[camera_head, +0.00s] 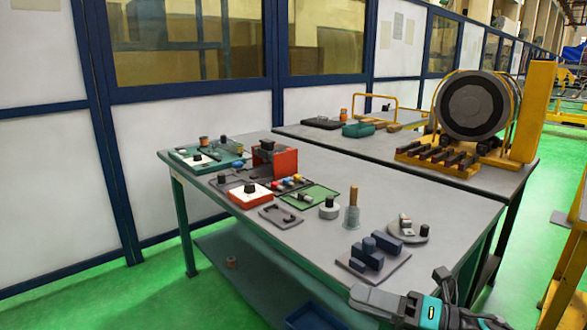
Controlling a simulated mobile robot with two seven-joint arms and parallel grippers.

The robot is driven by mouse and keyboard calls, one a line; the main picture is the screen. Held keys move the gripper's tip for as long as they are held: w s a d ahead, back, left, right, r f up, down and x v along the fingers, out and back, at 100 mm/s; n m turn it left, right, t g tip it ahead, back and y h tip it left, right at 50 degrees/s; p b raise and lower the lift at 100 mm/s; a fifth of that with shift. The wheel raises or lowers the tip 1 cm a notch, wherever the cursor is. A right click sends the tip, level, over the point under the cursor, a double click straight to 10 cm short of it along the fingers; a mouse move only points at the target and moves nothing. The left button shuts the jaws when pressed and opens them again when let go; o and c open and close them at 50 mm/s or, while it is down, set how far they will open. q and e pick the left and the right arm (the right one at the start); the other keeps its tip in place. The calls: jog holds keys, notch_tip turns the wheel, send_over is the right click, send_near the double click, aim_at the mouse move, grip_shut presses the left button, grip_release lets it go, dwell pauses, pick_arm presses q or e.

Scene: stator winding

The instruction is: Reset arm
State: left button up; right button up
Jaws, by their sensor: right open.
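My right gripper (400,292) shows at the bottom edge, right of centre, in the head view. It is grey, black and teal, and its jaws are open with nothing seen between them. It is at the near right corner of the grey workbench (330,165), in front of the dark blue blocks (368,252) on their grey plate. I cannot tell its height above the bench. My left gripper is out of view.
A second table (330,137) behind bears a large dark drum (470,107). The bench's front left edge is clear.

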jog(key=s+d+f+m+t+h, duration=0.1)
jog(key=s+f+m+h, duration=0.4)
jog(key=m, duration=0.6)
jog(key=s+d+f+m+t+h+p, duration=0.1)
jog(key=s+f+m+h, duration=0.4)
jog(key=f+m, duration=0.5)
jog(key=s+d+f+m+t+h, duration=0.1)
jog(key=s+d+f+m+h, duration=0.2)
jog(key=m, duration=1.1)
jog(key=s+f+h, duration=0.2)
jog(key=s+f, duration=0.2)
jog(key=shift+f+p, duration=0.25)
jog(key=shift+p, duration=0.05)
jog(key=shift+d, duration=0.1)
